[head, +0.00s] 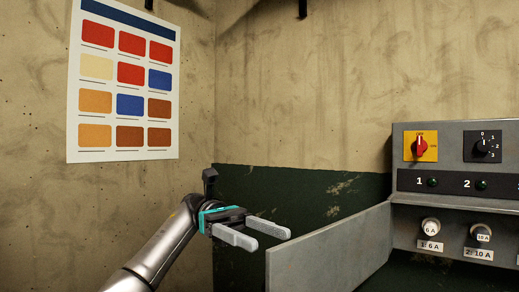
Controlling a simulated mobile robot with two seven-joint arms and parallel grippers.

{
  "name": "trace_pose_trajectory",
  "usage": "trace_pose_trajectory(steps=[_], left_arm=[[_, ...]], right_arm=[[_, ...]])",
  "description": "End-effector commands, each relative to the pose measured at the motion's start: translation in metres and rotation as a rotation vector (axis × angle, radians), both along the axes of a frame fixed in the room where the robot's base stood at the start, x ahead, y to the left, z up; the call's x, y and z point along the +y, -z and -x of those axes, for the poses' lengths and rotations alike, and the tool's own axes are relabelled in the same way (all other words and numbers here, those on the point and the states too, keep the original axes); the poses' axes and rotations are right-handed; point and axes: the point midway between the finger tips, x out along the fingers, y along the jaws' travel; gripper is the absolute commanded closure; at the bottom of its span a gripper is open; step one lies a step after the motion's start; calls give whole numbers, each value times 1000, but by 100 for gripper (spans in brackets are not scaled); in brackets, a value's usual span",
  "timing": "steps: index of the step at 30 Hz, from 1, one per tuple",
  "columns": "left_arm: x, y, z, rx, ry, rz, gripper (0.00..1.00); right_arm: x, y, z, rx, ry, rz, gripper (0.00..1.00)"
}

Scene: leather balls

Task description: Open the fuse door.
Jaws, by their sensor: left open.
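The fuse door (330,245) is a flat grey panel. It stands swung out to the left from the grey control cabinet (400,195), and the fuses behind it show. My left gripper (269,239) is open, with its two pale fingers pointing right near the door's upper left corner. I see nothing between the fingers. I cannot tell whether a finger touches the door. Two white round fuses show, one marked 6 A (430,228) and one marked 10 A (482,233). My right gripper is out of view.
Above the fuses are a red switch on a yellow plate (420,146), a black rotary knob (482,147) and dark green lamps. A colour chart (122,85) hangs on the left wall. A dark green lower wall (300,190) lies behind the gripper.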

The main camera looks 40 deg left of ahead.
Motion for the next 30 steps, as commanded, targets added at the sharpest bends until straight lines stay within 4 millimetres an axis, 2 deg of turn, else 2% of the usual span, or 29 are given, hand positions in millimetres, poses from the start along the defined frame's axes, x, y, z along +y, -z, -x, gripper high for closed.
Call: trace_pose_trajectory(steps=[1,6,15,21,30], left_arm=[[0,-15,0,-6,1,2,31],[0,-53,0,-5,1,3,31],[0,-109,0,-2,0,2,31],[0,-127,0,0,1,2,31],[0,-129,0,1,1,1,31]], right_arm=[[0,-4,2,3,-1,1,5],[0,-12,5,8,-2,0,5],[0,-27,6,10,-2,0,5],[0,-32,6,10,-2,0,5],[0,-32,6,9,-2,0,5]])
